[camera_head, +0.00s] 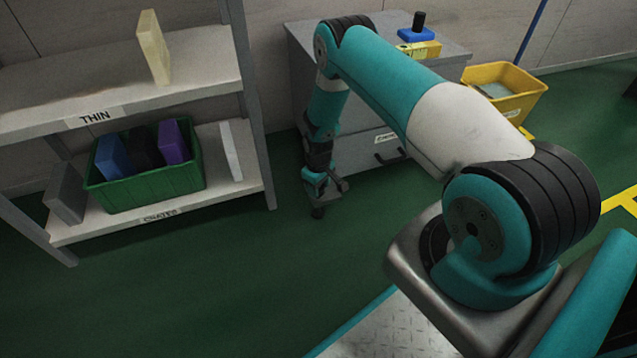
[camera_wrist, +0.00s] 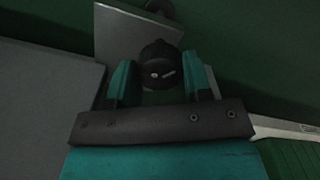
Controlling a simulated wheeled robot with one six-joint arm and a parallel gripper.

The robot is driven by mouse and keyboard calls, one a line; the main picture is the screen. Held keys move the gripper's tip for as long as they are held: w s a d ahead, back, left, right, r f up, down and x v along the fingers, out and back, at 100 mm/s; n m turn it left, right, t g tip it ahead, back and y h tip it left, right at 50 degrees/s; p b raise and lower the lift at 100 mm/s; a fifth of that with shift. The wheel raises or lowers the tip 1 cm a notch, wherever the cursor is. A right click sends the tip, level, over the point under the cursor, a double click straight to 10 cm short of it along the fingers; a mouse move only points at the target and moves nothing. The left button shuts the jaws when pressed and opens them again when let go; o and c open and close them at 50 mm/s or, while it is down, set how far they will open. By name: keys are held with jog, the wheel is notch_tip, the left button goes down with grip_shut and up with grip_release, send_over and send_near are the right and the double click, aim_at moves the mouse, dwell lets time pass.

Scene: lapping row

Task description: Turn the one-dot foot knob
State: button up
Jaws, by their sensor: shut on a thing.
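A dark round foot knob (camera_wrist: 160,62) shows in the wrist view, with one pale dot and a short pale bar on its face. My gripper (camera_wrist: 158,84) has its two teal fingers on either side of the knob and is shut on it. The knob's sides are partly hidden by the fingers.
A shelf rack at left holds a pale block (camera_head: 153,45) and a green crate (camera_head: 150,188) with several blocks. A yellow bin (camera_head: 512,85) stands right of the cabinet. The cabinet's drawer handle (camera_head: 390,155) is close to my arm. Green floor lies open in front.

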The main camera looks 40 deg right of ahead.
jog(key=m+p, duration=0.1)
jog(key=m, duration=0.4)
jog(key=shift+m, duration=0.3)
jog(key=shift+w+m+p, duration=0.1)
jog(key=shift+m+p, duration=0.4)
jog(key=shift+m, duration=1.8)
jog(key=shift+d, duration=0.1)
jog(key=o, duration=0.9)
jog(key=shift+r, duration=0.1)
notch_tip(320, 180, up, 17)
jog(key=p, duration=0.7)
jog(key=shift+r, duration=0.15)
